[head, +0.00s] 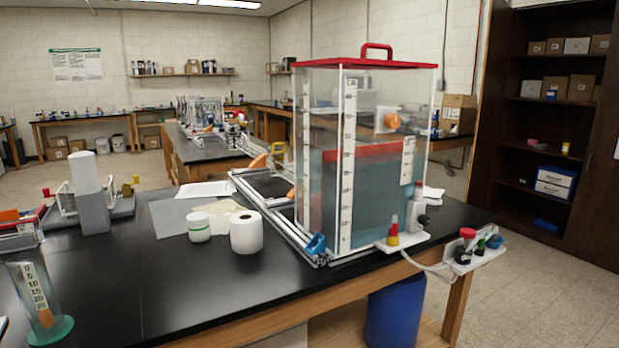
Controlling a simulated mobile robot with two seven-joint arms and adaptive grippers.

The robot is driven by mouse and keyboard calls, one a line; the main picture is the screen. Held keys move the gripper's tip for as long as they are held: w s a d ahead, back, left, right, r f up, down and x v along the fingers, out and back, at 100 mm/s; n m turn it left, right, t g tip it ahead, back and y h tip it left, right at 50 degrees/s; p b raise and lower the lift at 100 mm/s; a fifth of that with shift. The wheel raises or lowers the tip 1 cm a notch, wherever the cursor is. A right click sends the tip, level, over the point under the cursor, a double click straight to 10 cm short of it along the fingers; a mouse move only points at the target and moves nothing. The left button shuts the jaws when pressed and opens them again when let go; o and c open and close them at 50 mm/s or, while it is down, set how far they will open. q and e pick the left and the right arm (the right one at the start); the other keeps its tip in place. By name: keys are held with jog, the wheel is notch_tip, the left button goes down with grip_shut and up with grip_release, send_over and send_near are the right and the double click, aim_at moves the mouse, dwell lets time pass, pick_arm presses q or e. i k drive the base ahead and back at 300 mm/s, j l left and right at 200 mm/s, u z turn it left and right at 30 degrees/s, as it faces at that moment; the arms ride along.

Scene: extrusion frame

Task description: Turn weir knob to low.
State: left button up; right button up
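A clear tank (365,90) with a red lid and handle stands on the black bench, partly filled with blue-green liquid. An orange round knob (391,121) shows on the tank's upper right part, on a pale mount. It looks like the weir knob, but I cannot read its marking or setting. A red edge (365,152) shows inside near the liquid's surface. White scale strips (348,165) run up the tank. Neither of my grippers is in view.
A white roll (246,232) and a lidded jar (199,227) stand left of the tank. Small coloured fittings (393,231) sit on a ledge at its lower right. A graduated cylinder (37,297) stands front left. The bench front (170,300) is clear.

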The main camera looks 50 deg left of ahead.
aim_at(392, 121)
jog(key=u, duration=1.2)
